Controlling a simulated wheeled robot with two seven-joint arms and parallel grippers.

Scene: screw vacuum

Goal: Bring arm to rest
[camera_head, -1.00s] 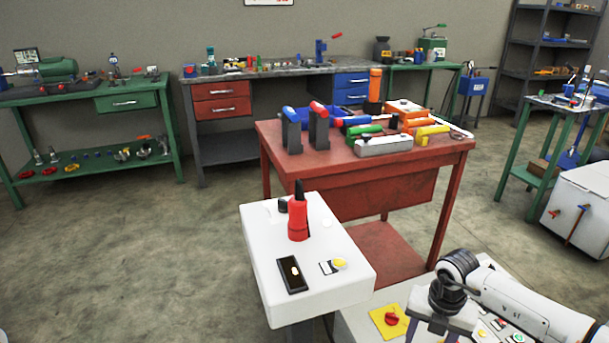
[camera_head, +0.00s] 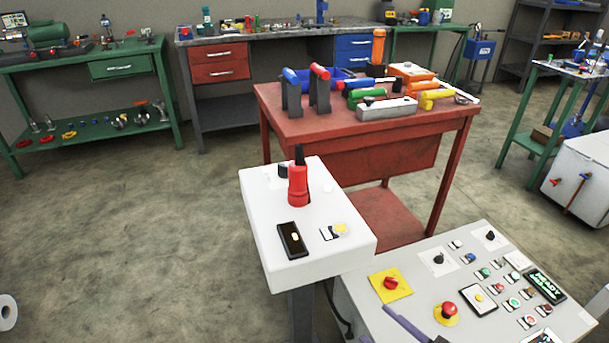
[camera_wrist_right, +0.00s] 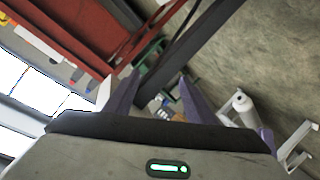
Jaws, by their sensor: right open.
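My right gripper (camera_head: 404,325) shows only as a dark purple finger at the bottom edge of the head view, in front of the control panel. The rest of my right arm is out of that view. In the right wrist view my right gripper (camera_wrist_right: 160,80) has its two purple fingers apart, with nothing between them. My left gripper is not in view.
A grey control panel (camera_head: 365,315) with buttons and a lit display stands at lower right. A white stand (camera_head: 265,245) holding a red tool (camera_head: 298,186) is beside it. A red table (camera_head: 275,110) with tools stands behind. The left floor is mostly clear.

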